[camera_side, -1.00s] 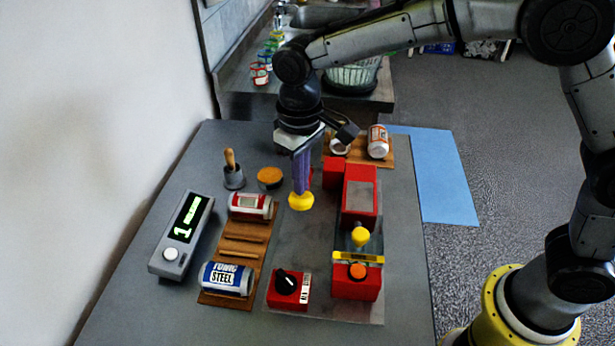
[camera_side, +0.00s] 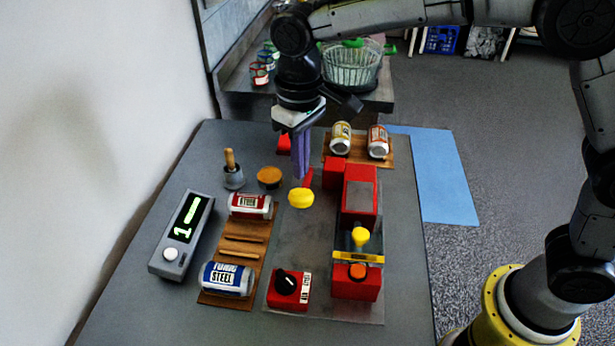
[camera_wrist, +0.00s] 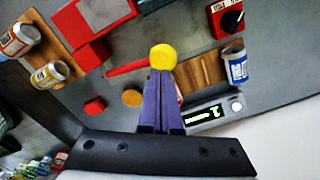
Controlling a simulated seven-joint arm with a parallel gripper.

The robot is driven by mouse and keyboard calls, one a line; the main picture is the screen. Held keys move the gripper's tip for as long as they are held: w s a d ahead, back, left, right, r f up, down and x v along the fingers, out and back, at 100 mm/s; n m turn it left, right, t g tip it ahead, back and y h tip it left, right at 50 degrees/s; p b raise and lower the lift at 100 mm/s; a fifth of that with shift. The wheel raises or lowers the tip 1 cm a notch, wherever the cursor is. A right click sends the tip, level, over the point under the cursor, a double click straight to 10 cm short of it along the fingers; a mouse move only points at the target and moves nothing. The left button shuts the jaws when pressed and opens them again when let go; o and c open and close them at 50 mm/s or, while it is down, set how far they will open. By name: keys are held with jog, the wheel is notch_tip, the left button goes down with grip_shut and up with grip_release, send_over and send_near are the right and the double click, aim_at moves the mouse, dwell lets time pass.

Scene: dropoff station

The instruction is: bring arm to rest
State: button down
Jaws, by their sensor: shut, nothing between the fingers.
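My gripper (camera_side: 302,176) is shut and empty, its purple fingers pointing down above the yellow knob (camera_side: 301,197) of a red lever (camera_side: 308,178). In the wrist view, the fingers (camera_wrist: 160,74) are together and their tips overlap the lower edge of the yellow knob (camera_wrist: 163,57). The red lever (camera_wrist: 125,68) runs left from the knob. In the side view a small gap seems to show between fingertips and knob; whether they touch is hard to tell.
A red machine (camera_side: 359,195) stands right of my gripper. Two cans stand on a board (camera_side: 359,157) behind, and two lie on a slatted wooden rack (camera_side: 240,247). A grey display (camera_side: 181,235), a red dial box (camera_side: 288,288) and a mortar (camera_side: 234,177) are nearby. Bare table lies at front left.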

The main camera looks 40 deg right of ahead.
jog(key=s+d+r+m+t, duration=0.1)
jog(key=s+d+r+t, duration=0.1)
jog(key=s+d+r, duration=0.35)
jog(key=s+d+r+m+t, duration=0.1)
jog(key=s+d+r+m, duration=0.1)
jog(key=d+r, duration=0.55)
jog(key=s+d+f+t, duration=0.2)
jog(key=s+d, duration=0.5)
jog(key=s, duration=0.2)
jog(key=s+d+f, duration=0.1)
jog(key=s+f, duration=0.5)
jog(key=s, duration=0.1)
jog(key=shift+f+t, duration=0.3)
jog(key=shift+f, duration=0.05)
